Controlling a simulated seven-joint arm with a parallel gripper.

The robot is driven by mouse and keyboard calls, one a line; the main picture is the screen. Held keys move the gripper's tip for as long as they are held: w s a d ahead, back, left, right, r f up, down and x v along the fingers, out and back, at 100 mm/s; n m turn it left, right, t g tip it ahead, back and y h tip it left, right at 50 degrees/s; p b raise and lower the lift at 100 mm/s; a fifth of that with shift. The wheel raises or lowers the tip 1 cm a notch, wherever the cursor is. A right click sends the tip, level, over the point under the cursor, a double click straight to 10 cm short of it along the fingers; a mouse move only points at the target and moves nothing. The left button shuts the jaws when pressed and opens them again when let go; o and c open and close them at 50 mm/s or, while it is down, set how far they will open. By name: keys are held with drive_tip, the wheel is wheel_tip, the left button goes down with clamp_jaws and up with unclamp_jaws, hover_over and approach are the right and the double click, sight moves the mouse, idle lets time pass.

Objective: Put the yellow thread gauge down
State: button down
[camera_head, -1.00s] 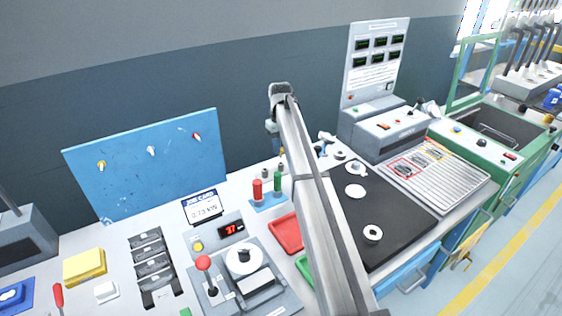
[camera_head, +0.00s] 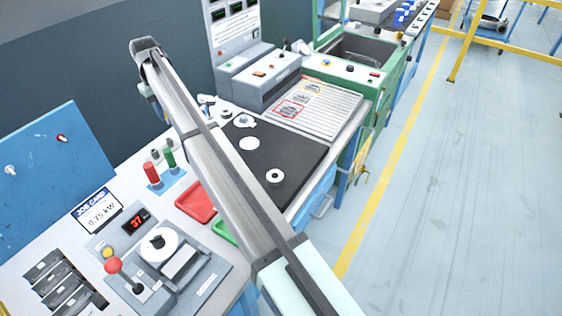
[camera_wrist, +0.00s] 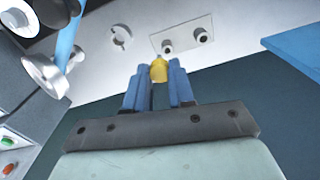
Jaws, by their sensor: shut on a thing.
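The yellow thread gauge (camera_wrist: 158,70) shows in the wrist view as a small yellow piece between the blue fingertips of my gripper (camera_wrist: 159,78). The gripper is shut on it, and the fingers hide part of it. Beyond it in the wrist view is a pale plate with two short round posts (camera_wrist: 182,38); I cannot tell the height between them. In the head view my arm hides the gripper and the gauge.
The head view shows a blue board (camera_head: 50,165) with coloured pegs, red and green cylinders on a blue stand (camera_head: 165,182), a red tray (camera_head: 195,202) and a black mat (camera_head: 290,155) with white round parts. A notched ring (camera_wrist: 121,38) lies beside the post plate.

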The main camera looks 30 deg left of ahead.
drive_tip(key=w+d+r+m, duration=0.2)
drive_tip(key=d+r, duration=0.3)
drive_tip(key=d, duration=0.1)
drive_tip(key=w+d+f, duration=0.1)
drive_tip(key=w+d, duration=0.3)
drive_tip(key=d, duration=0.6)
drive_tip(key=w+d+f, duration=0.1)
drive_tip(key=w+d, duration=0.2)
drive_tip(key=d, duration=0.8)
drive_tip(key=w+d+f, duration=0.1)
drive_tip(key=w+d, duration=0.1)
drive_tip(key=d, duration=0.4)
drive_tip(key=w+d+f, duration=0.1)
drive_tip(key=w+d, duration=0.1)
drive_tip(key=d, duration=0.5)
drive_tip(key=shift+s+a+f, duration=0.1)
drive_tip(key=shift+s+f, duration=0.05)
drive_tip(key=shift+f, duration=2.15)
drive_tip(key=shift+s+a+f, duration=0.1)
drive_tip(key=shift+f, duration=2.2)
drive_tip(key=shift+f, duration=0.3)
drive_tip(key=c, duration=1)
unclamp_jaws()
drive_tip(key=shift+o, duration=0.2)
wheel_tip(320, 180, up, 13)
drive_tip(key=shift+f, duration=0.15)
